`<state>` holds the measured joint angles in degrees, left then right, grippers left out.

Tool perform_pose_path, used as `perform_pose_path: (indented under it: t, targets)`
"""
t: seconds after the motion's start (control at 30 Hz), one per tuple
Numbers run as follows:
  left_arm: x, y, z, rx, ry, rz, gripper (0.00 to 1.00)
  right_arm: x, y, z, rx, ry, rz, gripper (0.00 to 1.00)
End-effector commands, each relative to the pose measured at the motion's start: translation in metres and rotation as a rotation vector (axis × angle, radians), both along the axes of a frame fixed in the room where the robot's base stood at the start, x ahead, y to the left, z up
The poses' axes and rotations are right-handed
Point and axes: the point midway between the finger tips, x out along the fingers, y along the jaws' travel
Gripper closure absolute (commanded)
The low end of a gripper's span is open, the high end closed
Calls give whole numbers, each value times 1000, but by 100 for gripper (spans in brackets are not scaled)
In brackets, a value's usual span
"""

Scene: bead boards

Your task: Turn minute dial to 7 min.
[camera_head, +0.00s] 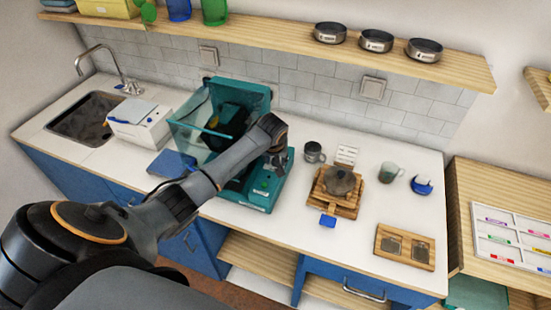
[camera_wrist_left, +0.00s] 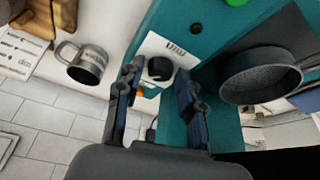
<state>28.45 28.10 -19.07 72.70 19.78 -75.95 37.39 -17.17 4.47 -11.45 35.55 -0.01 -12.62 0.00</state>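The teal machine (camera_head: 262,193) stands on the counter with a clear door panel (camera_head: 198,125) on its left side. In the left wrist view its teal front (camera_wrist_left: 205,42) carries a white plate (camera_wrist_left: 178,48) with a small black dial (camera_wrist_left: 160,68). My left gripper (camera_head: 277,158) is at the right part of the machine. In the left wrist view the left gripper (camera_wrist_left: 159,76) is open, one finger on either side of the dial, with gaps visible. Depth to the dial is unclear. The dial's markings are too small to read. My right gripper is in neither view.
A dark round bowl-like part (camera_wrist_left: 260,75) of the machine is close to the right finger. A grey mug (camera_head: 314,152) and a wooden stand (camera_head: 335,194) are right of the machine. A white box (camera_head: 140,124) stands left.

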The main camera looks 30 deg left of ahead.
Motion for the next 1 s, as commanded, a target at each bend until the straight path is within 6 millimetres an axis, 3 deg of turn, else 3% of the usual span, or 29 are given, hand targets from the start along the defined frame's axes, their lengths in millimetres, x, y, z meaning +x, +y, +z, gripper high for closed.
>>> perform_pose_path:
  t: [0.3,0.47,1.0]
  targets:
    - [0,0,1,0,0,1,51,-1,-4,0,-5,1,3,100]
    - [-3,-2,11,-1,-3,1,51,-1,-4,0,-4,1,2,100]
    - [-36,-20,101,0,-2,1,51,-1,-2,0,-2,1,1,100]
